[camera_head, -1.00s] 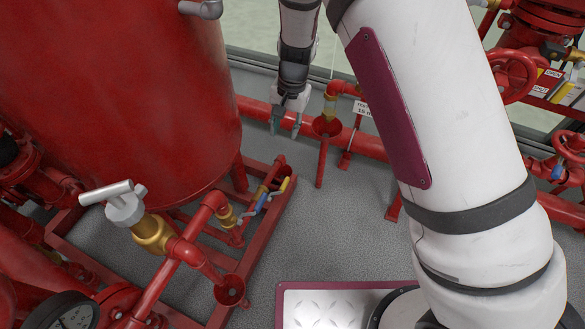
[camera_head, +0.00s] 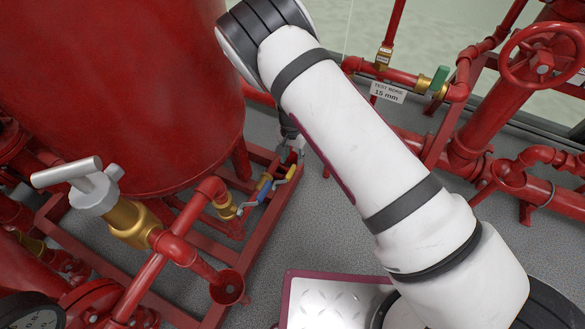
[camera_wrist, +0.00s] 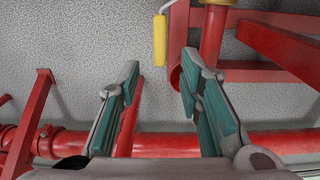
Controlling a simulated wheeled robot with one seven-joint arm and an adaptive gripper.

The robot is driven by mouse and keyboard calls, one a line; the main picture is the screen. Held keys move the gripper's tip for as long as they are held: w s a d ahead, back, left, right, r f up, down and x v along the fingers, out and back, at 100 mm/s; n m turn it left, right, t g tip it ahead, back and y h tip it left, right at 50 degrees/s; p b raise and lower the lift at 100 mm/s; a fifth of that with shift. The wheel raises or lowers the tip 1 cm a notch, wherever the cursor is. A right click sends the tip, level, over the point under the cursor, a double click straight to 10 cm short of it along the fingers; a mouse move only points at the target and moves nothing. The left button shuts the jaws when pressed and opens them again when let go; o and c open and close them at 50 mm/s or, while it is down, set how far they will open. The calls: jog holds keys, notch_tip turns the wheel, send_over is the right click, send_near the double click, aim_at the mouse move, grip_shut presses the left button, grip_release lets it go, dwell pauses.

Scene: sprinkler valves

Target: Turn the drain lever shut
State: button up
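A lever with a yellow grip (camera_head: 283,180) is on the low pipework beside the red tank. A blue-gripped lever (camera_head: 264,191) is close to its left, near a brass fitting (camera_head: 225,209). No label shows which one is the drain lever. A yellow grip (camera_wrist: 159,40) stands ahead in the wrist view, slightly beyond my fingertips and between their lines. My gripper (camera_wrist: 160,78) is open and empty, with a clear gap between its teal-padded fingers. In the head view my gripper (camera_head: 290,154) is just above the levers, partly hidden by my arm.
The large red tank (camera_head: 120,90) stands left of the levers, above a red floor frame (camera_head: 262,232). A red pipe and a brass section (camera_wrist: 212,35) are right of the yellow grip. A silver T-handle (camera_head: 92,190) is in the left foreground.

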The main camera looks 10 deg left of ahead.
aim_at(292, 168)
notch_tip(292, 168, down, 6)
jog(key=shift+b, duration=0.9)
grip_shut()
